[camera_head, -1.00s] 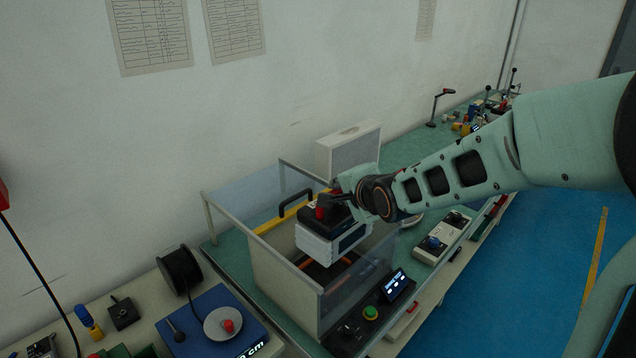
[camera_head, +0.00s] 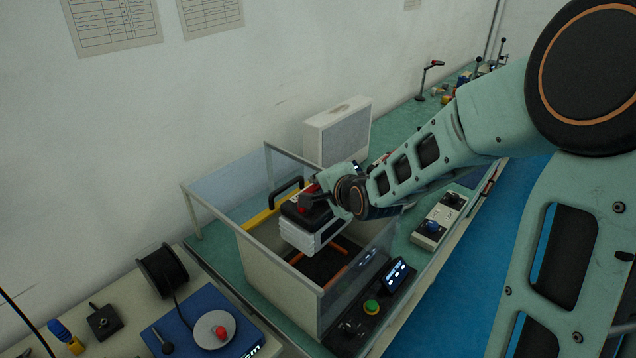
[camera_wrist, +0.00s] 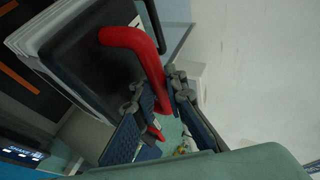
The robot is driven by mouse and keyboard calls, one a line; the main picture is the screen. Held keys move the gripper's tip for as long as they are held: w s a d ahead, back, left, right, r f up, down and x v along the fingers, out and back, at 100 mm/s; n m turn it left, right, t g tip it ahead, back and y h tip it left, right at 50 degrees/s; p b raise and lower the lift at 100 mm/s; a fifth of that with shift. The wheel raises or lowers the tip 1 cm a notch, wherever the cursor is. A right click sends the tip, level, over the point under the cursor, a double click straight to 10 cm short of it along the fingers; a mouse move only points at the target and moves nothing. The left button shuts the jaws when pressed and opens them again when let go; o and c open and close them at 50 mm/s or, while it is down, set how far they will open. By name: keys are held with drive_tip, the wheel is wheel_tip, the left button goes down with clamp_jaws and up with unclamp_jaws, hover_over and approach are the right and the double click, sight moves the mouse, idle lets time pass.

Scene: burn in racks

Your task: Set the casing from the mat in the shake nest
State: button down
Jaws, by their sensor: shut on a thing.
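The casing (camera_head: 300,238) is a pale ribbed box with a black top and a red handle (camera_wrist: 146,52). My gripper (camera_head: 318,200) is shut on the red handle, and the casing hangs from it slightly tilted. The casing is over the open-topped shaker box with clear walls (camera_head: 262,270). Inside the box, below the casing, is the dark shake nest floor (camera_head: 318,268) with orange bars. A gap shows between the casing and the nest floor in the head view. Part of the nest is hidden by the casing.
A control panel with a green button (camera_head: 372,306) and lit screen (camera_head: 396,272) fronts the box. A yellow bar and black handle (camera_head: 286,192) are at its back. A white cabinet (camera_head: 338,132) stands behind.

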sight(328, 238)
drive_tip(key=shift+w+f+b, duration=0.1)
drive_tip(key=shift+f+b, duration=7.05)
drive_tip(key=shift+f, duration=0.85)
drive_tip(key=c, duration=1.9)
unclamp_jaws()
drive_tip(key=v, duration=0.6)
drive_tip(key=shift+v, duration=0.8)
